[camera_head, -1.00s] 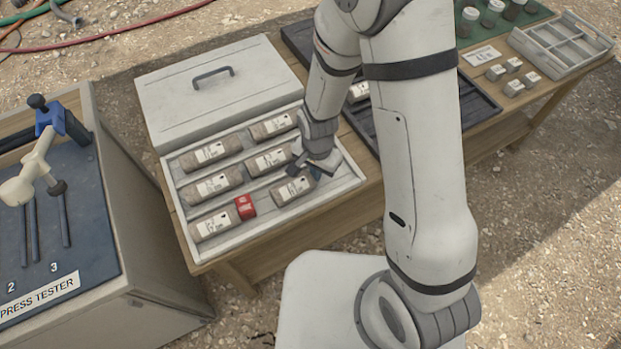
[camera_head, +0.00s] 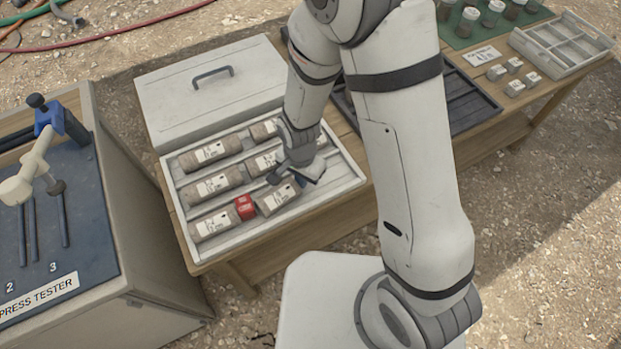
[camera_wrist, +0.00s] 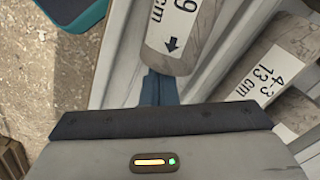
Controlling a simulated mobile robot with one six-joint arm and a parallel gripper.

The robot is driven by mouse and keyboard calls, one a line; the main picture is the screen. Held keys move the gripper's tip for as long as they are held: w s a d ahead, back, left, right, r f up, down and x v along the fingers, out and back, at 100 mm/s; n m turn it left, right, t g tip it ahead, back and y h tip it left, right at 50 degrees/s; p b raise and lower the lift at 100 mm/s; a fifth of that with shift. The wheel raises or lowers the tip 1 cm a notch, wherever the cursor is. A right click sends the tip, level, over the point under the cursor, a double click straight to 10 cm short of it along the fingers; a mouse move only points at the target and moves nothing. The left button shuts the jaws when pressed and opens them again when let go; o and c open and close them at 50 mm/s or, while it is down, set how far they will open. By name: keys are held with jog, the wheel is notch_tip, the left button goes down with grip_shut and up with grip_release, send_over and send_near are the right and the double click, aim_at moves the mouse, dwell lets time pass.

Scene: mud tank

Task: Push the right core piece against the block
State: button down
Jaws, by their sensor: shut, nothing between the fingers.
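The right core piece (camera_head: 277,198) lies in the front channel of the core box, a brown cylinder with a white label. Its left end appears to meet the red block (camera_head: 245,206); I cannot tell whether a thin gap is left. My gripper (camera_wrist: 158,88) is shut and empty, its fingers low in the channel at the right end of the right core piece. In the wrist view the finger sits at the near end of that core piece (camera_wrist: 172,58), seemingly touching it. The left core piece (camera_head: 214,223) lies on the block's other side.
The core box (camera_head: 207,256) holds more cores in the channels behind, close to my gripper. Its lid (camera_head: 215,100) stands open at the back. The press tester (camera_head: 60,220) is at the left. A dark tray (camera_head: 470,105) and a light divided tray (camera_head: 565,45) are at the right.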

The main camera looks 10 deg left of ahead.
jog(key=shift+w+d+r+p, duration=0.3)
jog(key=shift+w+d+r, duration=0.15)
jog(key=shift+d+r, duration=0.15)
jog(key=shift+w+d+r+p, duration=0.3)
jog(key=shift+w+d+r, duration=0.15)
jog(key=shift+d, duration=0.25)
notch_tip(320, 180, up, 8)
jog(key=p, duration=0.5)
jog(key=d+r+n+t, duration=0.2)
jog(key=d+r, duration=0.8)
jog(key=r, duration=0.5)
jog(key=s+d+r+n+t, duration=0.1)
jog(key=s+d+r+n, duration=0.2)
jog(key=s+d+r, duration=0.5)
jog(key=shift+d+r, duration=0.6)
jog(key=shift+r, duration=0.2)
